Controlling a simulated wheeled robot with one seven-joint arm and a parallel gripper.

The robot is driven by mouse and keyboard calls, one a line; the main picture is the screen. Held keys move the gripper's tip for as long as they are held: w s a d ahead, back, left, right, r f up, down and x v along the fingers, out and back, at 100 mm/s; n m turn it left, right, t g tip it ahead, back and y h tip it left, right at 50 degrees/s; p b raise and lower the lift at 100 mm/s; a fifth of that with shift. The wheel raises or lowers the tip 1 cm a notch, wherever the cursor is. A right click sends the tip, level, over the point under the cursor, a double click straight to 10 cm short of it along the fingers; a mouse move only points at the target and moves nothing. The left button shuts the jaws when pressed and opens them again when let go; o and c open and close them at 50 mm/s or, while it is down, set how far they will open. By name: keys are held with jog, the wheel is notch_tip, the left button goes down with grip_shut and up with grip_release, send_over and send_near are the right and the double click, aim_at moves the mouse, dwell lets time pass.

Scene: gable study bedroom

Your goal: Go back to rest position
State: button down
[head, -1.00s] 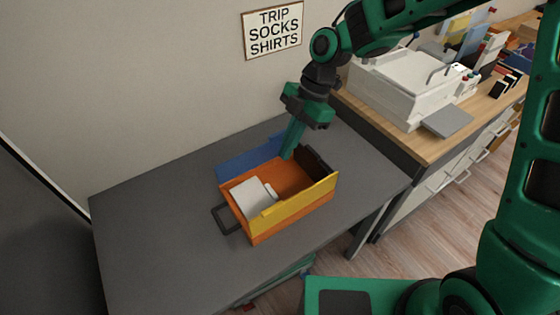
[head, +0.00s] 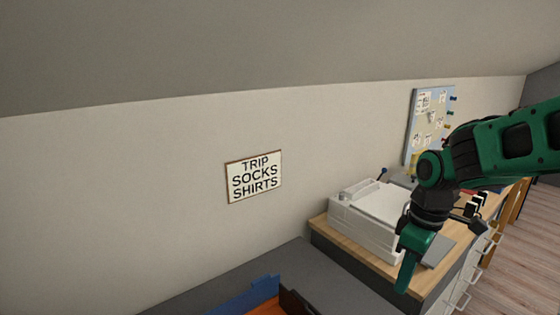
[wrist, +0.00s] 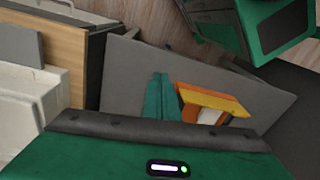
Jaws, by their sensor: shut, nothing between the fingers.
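My gripper (head: 402,286) hangs at the right in the head view, fingers pointing down, shut and empty. It is in front of the wooden-topped counter, apart from the crate. Its green fingers also show together in the wrist view (wrist: 162,98). An orange crate with a blue side (head: 250,297) sits on the grey table, only its top edge showing at the bottom of the head view. The wrist view shows its yellow and orange walls (wrist: 212,97) and something white inside.
A white printer-like machine (head: 368,222) stands on the wooden-topped counter (head: 432,272) close behind my gripper. The grey table (head: 190,298) is below left. A sign (head: 253,176) reading "TRIP SOCKS SHIRTS" hangs on the wall. A pinboard (head: 428,122) hangs farther right.

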jog(key=s+d+r+m, duration=0.1)
jog(key=s+d+m, duration=1.3)
jog(key=s, duration=0.3)
jog(key=shift+s+d+m+h, duration=0.25)
jog(key=shift+s+m+h, duration=0.15)
jog(key=shift+m, duration=0.5)
jog(key=shift+w+r, duration=0.1)
